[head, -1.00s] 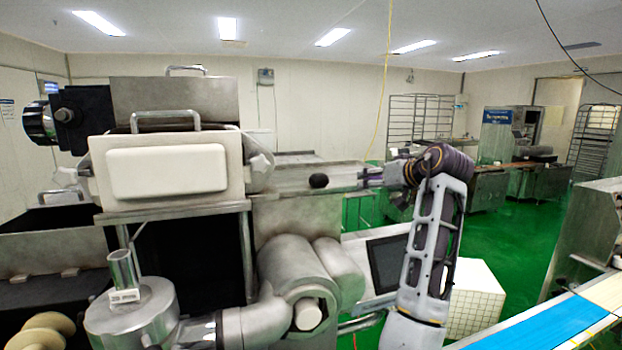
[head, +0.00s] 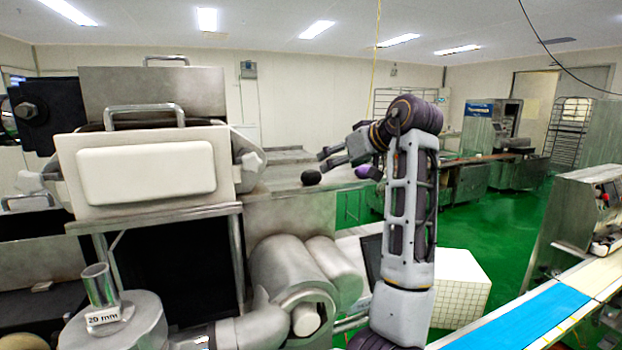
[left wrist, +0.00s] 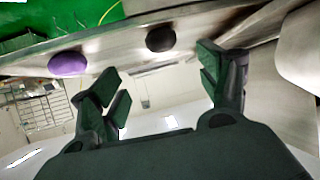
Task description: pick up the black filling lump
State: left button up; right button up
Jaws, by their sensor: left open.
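The black filling lump (head: 311,177) is a small dark round lump resting on the flat metal top beside the machine in the head view. In the left wrist view the black lump (left wrist: 160,39) shows near the top, beyond the fingertips and between them. My left gripper (head: 329,160) is just above and to the right of the lump in the head view, tilted down toward the left. Its fingers (left wrist: 160,78) are spread apart with nothing between them in the left wrist view. My right gripper is not in view.
The machine's white-fronted box (head: 146,172) stands close on the left. A blue conveyor belt (head: 520,325) is at the lower right.

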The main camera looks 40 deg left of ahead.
aim_at(315, 174)
pick_arm(q)
jog(key=p+x, duration=0.1)
jog(key=x, duration=0.7)
jog(key=shift+a+p, duration=0.1)
jog(key=shift+p, duration=0.2)
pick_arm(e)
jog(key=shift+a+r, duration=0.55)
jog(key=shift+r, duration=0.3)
pick_arm(q)
jog(key=shift+f, duration=0.1)
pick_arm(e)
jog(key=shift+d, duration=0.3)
pick_arm(q)
jog(key=shift+w+a+f+p, duration=0.1)
jog(key=shift+a+f+p, duration=0.3)
jog(key=shift+a, duration=0.25)
jog(key=shift+w+a+f+p, duration=0.1)
jog(key=shift+a+f+p, duration=0.3)
jog(key=shift+a, duration=0.3)
jog(key=shift+w+a+f+p, duration=0.2)
jog(key=shift+a+f+p, duration=0.1)
jog(key=shift+a, duration=0.35)
jog(key=shift+w+a+f, duration=0.1)
jog(key=shift+a+f, duration=0.1)
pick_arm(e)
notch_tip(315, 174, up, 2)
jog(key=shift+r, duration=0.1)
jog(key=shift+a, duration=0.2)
